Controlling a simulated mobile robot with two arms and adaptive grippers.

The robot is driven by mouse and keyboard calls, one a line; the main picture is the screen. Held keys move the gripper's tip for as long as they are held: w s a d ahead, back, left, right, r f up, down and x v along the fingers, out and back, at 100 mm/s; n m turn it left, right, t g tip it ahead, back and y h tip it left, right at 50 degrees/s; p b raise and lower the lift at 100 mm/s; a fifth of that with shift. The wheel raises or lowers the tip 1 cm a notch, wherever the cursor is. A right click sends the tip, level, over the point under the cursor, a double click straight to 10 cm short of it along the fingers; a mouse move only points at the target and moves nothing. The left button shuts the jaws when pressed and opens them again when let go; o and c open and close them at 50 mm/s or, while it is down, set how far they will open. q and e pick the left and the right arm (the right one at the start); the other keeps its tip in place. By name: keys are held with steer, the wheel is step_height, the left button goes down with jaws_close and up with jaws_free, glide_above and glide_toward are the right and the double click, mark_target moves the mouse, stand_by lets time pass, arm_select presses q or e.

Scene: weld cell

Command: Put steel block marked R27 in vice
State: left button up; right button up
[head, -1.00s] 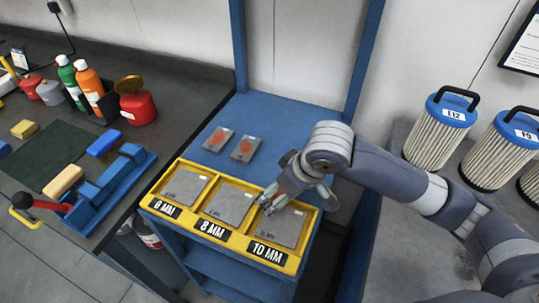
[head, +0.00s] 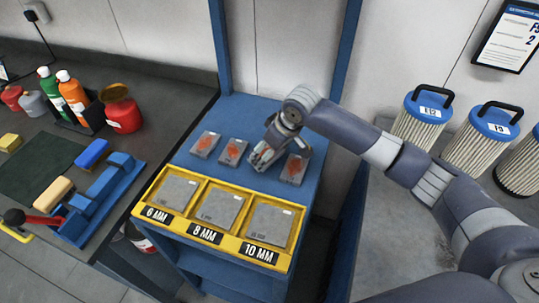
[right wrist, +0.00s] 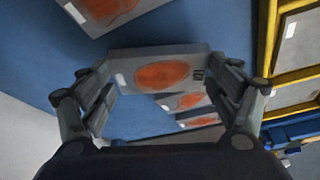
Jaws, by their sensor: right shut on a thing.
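My right gripper (head: 262,158) is over the blue cart top, behind the yellow tray. In the right wrist view its fingers (right wrist: 165,105) are shut on a flat grey steel block (right wrist: 160,75) with an orange-red spot; its small dark marking is too small to read. In the head view the gripper hides most of this block. Similar blocks lie on the cart top: two to the left (head: 205,143) (head: 233,152) and one to the right (head: 295,168). A blue vice-like fixture (head: 100,192) with a red handle stands on the left bench. My left gripper is not in view.
The yellow tray (head: 228,239) holds grey plates labelled 6 MM, 8 MM and 10 MM. Blue cart posts (head: 219,45) rise behind. Bottles (head: 72,92) and a red can (head: 122,110) stand on the left bench. White filters (head: 418,120) stand at right.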

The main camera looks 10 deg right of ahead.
steer(key=shift+f, duration=1.1)
steer(key=shift+f, duration=0.15)
steer(key=o, duration=1.6)
steer(key=shift+s, duration=0.15)
steer(key=shift+o, duration=0.2)
